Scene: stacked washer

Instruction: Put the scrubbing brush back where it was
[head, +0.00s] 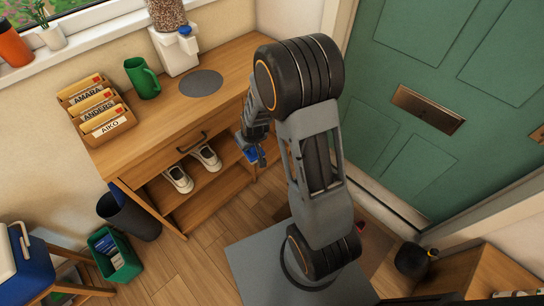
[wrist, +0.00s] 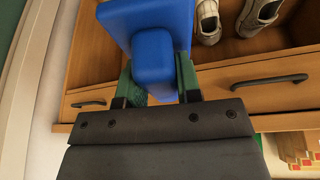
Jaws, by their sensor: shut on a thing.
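The scrubbing brush (wrist: 152,58) has a blue body and is held between the two fingers of my gripper (wrist: 157,85) in the wrist view. In the head view the blue brush (head: 252,156) shows at the end of my arm. My gripper (head: 250,148) is shut on it, in front of the right part of the wooden console (head: 205,130), near its open shelf. The brush hangs in the air, apart from the floor as far as I can tell. Its underside is mostly hidden.
The console carries a letter rack (head: 104,115), a green jug (head: 142,78), a dispenser (head: 176,48) and a grey round mat (head: 201,83). White shoes (head: 206,157) sit on its shelf. A dark bin (head: 130,217) and green crate (head: 116,258) stand left. A green door (head: 440,90) is right.

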